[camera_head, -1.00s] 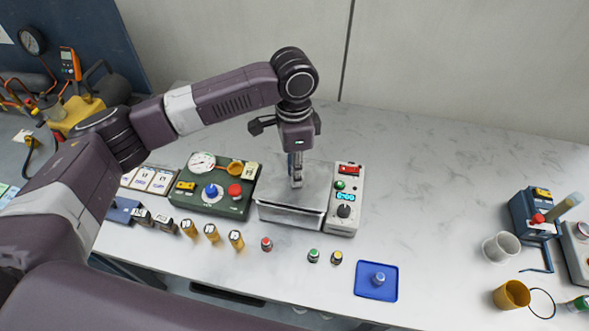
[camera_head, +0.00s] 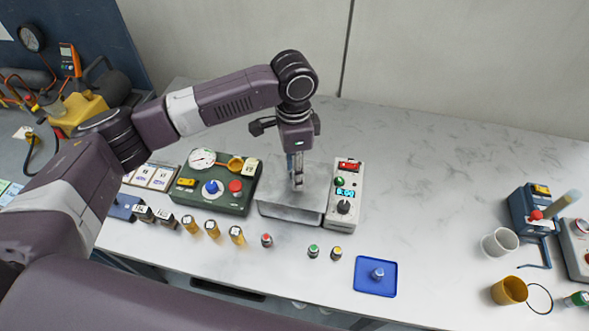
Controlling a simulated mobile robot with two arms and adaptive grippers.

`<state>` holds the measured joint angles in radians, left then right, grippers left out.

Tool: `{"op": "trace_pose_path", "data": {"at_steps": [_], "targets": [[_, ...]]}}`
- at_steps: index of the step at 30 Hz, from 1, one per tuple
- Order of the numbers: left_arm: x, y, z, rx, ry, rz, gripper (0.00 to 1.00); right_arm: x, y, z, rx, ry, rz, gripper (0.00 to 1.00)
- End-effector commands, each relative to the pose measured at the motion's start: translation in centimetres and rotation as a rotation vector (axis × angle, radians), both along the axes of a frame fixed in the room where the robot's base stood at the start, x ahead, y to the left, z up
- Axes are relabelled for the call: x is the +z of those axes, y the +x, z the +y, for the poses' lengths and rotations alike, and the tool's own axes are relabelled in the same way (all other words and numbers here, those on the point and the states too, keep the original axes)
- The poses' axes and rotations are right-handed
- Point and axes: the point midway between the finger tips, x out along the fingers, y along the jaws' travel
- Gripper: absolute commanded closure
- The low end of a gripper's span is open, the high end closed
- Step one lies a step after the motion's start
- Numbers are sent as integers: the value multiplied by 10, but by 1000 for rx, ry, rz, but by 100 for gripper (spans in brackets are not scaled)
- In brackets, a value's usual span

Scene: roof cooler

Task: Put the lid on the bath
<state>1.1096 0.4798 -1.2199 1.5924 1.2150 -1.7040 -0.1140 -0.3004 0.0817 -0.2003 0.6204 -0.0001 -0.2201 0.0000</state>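The bath (camera_head: 290,213) is a silver metal box with a light control panel (camera_head: 344,196) on its right side. The grey metal lid (camera_head: 274,186) lies over the bath's top, with no clear gap at the front edge. My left gripper (camera_head: 297,184) points straight down over the middle of the lid. Its fingers are close together at the lid's handle, which they mostly hide. My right gripper is not in view.
A green control box (camera_head: 216,184) stands close to the bath's left. Several small vials stand in front. A blue tray (camera_head: 375,277) with a small bottle lies front right. Cups (camera_head: 509,291) stand farther right. The table's middle right is clear.

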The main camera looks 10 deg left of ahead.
Motion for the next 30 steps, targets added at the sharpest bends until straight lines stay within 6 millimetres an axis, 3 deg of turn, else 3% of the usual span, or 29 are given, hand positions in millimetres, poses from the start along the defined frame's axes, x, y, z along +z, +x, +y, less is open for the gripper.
{"op": "trace_pose_path", "data": {"at_steps": [5, 21, 30], "targets": [[10, 1, 0, -1, 0, -4, 64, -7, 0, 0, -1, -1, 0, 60], [117, 6, 2, 1, 0, -2, 64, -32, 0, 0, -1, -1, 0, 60], [132, 6, 2, 1, 0, 1, 64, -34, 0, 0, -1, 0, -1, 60]]}}
